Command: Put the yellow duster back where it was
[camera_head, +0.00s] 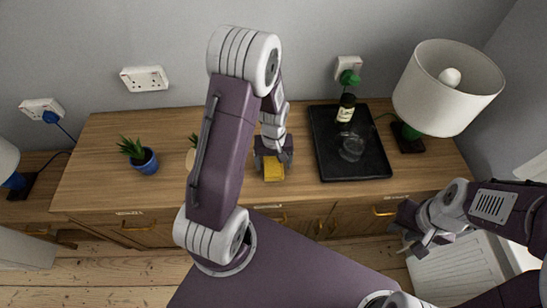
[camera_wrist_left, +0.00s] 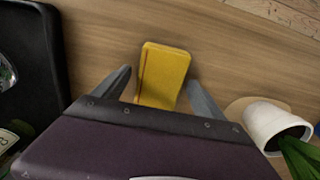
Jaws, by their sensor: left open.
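The yellow duster (camera_head: 273,172) is a small yellow block lying on the wooden cabinet top, left of the black tray. My left gripper (camera_head: 272,163) is over it, pointing down, partly covering it in the head view. In the left wrist view the duster (camera_wrist_left: 164,72) lies between the spread fingers of my left gripper (camera_wrist_left: 161,80).
A black tray (camera_head: 374,164) with a dark bottle (camera_head: 346,108) and a glass dish (camera_head: 350,147) lies right of the duster. A lamp (camera_head: 437,92) stands at far right. A blue-potted plant (camera_head: 145,161) stands left. A white-potted plant (camera_wrist_left: 272,124) is close to my left gripper.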

